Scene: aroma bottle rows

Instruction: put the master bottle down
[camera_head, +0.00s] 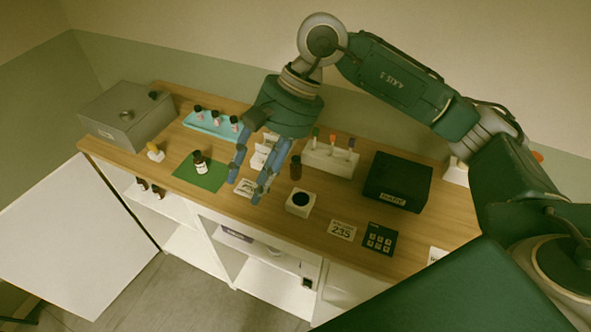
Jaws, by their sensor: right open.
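A dark bottle with a white label (200,163) stands upright on a green mat (209,182) at the left of the counter. A plain dark brown bottle (296,168) stands right of my gripper. I cannot tell for sure which is the master bottle. My right gripper (246,190) is open, fingers pointing down, between these two bottles and over a small white card. It holds nothing that I can see, and its fingers hide part of the counter behind. My left gripper is not in view.
A turquoise tray (203,126) holds several small bottles behind the mat. The counter's front edge is close.

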